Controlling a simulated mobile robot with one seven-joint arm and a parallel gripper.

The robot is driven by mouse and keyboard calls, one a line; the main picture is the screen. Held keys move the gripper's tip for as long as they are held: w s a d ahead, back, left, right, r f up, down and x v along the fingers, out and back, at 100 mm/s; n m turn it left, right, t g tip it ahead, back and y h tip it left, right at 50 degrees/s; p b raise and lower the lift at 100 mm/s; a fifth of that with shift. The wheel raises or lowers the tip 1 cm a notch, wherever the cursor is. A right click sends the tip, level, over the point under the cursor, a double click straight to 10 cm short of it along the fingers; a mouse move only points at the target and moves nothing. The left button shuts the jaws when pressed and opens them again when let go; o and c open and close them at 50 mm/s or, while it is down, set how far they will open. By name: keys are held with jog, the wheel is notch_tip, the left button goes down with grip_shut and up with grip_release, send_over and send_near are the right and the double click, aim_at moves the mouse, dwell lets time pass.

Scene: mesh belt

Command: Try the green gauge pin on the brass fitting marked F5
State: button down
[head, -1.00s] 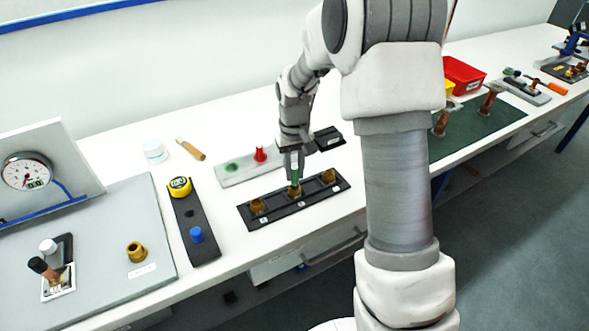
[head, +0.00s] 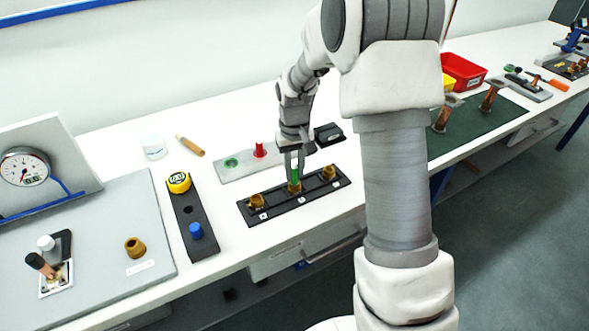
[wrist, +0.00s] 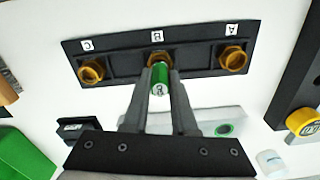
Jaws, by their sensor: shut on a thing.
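My gripper (head: 295,178) is shut on the green gauge pin (wrist: 160,80), which is upright at the middle brass fitting (wrist: 155,58) of a black rack (head: 325,190). The wrist view shows this fitting beside the letter B, with brass fittings by C (wrist: 92,71) and A (wrist: 233,57) on either side. The pin's lower end is hidden, so I cannot tell whether it is inside the fitting. I can read no F5 mark. Another brass fitting (head: 135,247) stands on the grey board at left, by a label too small to read.
A grey holder (head: 222,175) behind the rack carries a red pin (head: 260,150) and a green-ringed empty spot (head: 231,162). A black strip (head: 206,245) at left holds a yellow gauge (head: 179,183) and a blue knob (head: 196,231). A dial gauge (head: 24,167) stands far left.

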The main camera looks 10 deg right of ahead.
jog(key=shift+r, duration=0.2)
dwell(0.3)
jog(key=shift+r+p, duration=0.8)
jog(key=shift+r, duration=0.15)
jog(key=shift+r+p, duration=2.1)
jog(key=shift+r, duration=0.95)
